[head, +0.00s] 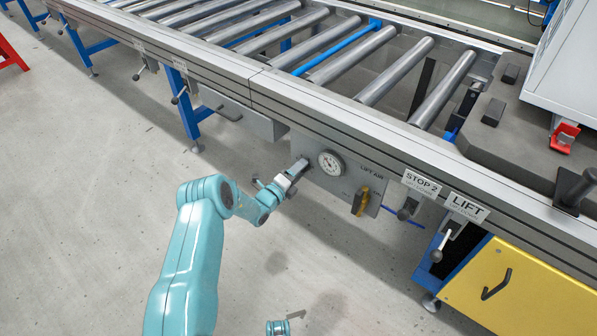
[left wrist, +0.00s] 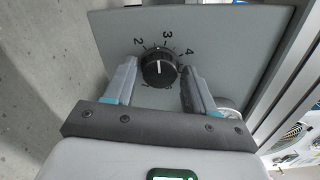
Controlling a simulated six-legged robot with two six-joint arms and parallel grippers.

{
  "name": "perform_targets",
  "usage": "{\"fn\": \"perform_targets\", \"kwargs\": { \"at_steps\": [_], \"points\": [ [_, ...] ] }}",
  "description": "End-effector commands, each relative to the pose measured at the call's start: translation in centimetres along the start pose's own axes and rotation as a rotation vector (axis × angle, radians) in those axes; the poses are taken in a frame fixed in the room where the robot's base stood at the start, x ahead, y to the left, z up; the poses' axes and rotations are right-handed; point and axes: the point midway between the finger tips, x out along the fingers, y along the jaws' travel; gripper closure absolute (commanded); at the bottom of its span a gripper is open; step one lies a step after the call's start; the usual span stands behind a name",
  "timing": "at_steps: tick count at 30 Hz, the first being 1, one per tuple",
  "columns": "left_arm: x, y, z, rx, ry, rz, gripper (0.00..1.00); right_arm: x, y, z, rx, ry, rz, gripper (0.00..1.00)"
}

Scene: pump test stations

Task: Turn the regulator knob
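The regulator knob (left wrist: 158,70) is black and round with a white pointer line, on a grey panel (left wrist: 225,35) with a printed number scale. In the left wrist view it sits between the two fingers of my left gripper (left wrist: 159,80), which are apart with a visible gap on each side. In the head view my left gripper (head: 292,172) is up against the left part of the panel (head: 338,186), beside the gauge (head: 331,162). It mostly hides the knob there.
A yellow valve handle (head: 361,201) is on the same panel, right of the gauge. Signs reading STOP 2 (head: 421,183) and LIFT (head: 467,207) hang above small levers. The roller conveyor's rail (head: 270,90) runs above the panel. Open floor (head: 90,200) lies at left.

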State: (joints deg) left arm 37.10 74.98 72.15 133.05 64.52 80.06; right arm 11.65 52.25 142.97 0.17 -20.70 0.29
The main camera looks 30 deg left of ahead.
Motion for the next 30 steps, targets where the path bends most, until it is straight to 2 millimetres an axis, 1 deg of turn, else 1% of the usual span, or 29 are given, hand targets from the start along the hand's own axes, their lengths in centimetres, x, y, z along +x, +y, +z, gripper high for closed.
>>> {"fn": "perform_targets", "kwargs": {
  "at_steps": [1, 2, 3, 4, 11, 17, 23, 30],
  "points": [
    [-0.02, 0.01, 0.0, 0.0, 0.0, 0.0, 0.63, 0.0, 0.0, 0.0, 0.0, 0.0, 0.0, 1.0],
    [-0.02, 0.01, -0.01, 0.0, 0.0, 0.0, 0.73, 0.0, 0.0, 0.0, 0.0, 0.0, 0.0, 1.0],
    [-0.02, 0.01, -0.01, 0.0, 0.0, 0.0, 0.86, 0.0, 0.0, 0.0, 0.0, 0.0, 0.0, 1.0],
    [-0.02, 0.01, -0.01, 0.0, 0.0, 0.0, 0.89, 0.0, 0.0, 0.01, 0.0, 0.0, 0.0, 1.0],
    [-0.03, 0.02, -0.01, 0.012, 0.0, 0.0, 0.89, 0.03, 0.01, 0.01, 0.0, 0.0, 0.0, 1.0],
    [-0.04, 0.05, 0.0, 0.083, 0.0, 0.0, 0.89, 0.17, 0.05, -0.06, -0.001, 0.002, 0.0, 1.0],
    [-0.05, 0.1, 0.0, 0.229, 0.0, 0.0, 0.89, 0.41, 0.13, -0.23, -0.002, 0.008, 0.0, 1.0],
    [-0.08, 0.14, 0.0, 0.454, 0.0, 0.001, 0.89, 0.67, 0.21, -0.44, -0.004, 0.015, -0.001, 1.0]
  ]
}}
